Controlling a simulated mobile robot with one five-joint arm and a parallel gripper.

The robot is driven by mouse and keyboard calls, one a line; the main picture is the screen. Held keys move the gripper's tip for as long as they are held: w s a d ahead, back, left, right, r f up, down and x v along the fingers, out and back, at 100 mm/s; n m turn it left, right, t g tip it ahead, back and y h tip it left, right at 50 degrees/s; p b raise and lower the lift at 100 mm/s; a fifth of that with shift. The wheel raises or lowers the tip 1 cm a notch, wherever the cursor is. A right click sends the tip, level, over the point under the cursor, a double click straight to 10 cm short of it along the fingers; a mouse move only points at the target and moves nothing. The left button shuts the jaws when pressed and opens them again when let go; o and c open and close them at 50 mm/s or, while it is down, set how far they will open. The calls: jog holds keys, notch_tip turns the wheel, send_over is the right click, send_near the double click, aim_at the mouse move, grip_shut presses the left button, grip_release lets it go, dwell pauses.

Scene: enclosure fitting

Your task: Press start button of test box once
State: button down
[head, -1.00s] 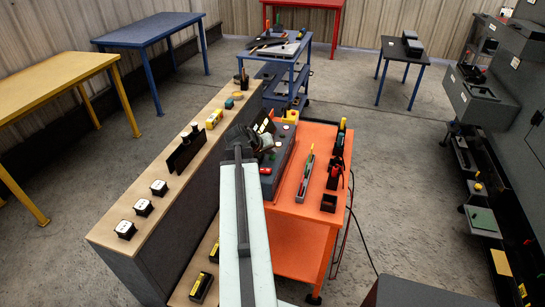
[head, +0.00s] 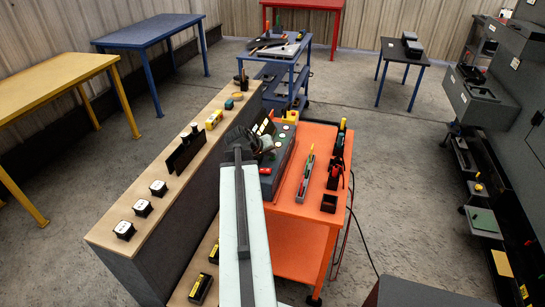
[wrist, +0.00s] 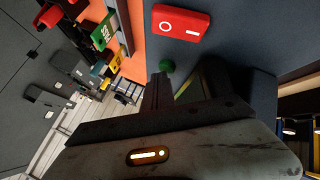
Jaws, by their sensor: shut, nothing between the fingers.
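The test box (head: 284,152) is a dark grey box on the orange cart, partly hidden behind my arm in the head view. In the wrist view its dark face (wrist: 235,55) carries a red rocker switch (wrist: 181,22) with white marks. A small round green button (wrist: 166,66) sits just beyond my fingertips. My gripper (wrist: 172,82) is shut and empty, its tips close to the green button; whether they touch it I cannot tell. In the head view my gripper (head: 264,142) is over the box's left part.
The orange cart (head: 300,210) also holds a narrow tray of tools (head: 306,178) and dark holders (head: 333,178). A wooden-topped partition (head: 165,208) with several small devices runs along the left. A grey machine (head: 510,100) stands at the right. The floor right of the cart is mostly clear.

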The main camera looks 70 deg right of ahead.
aim_at(271, 158)
jog(key=shift+d+r+p, duration=0.1)
jog(key=shift+r+p, duration=0.75)
notch_tip(271, 158, up, 5)
jog(key=p, duration=0.5)
dwell(0.5)
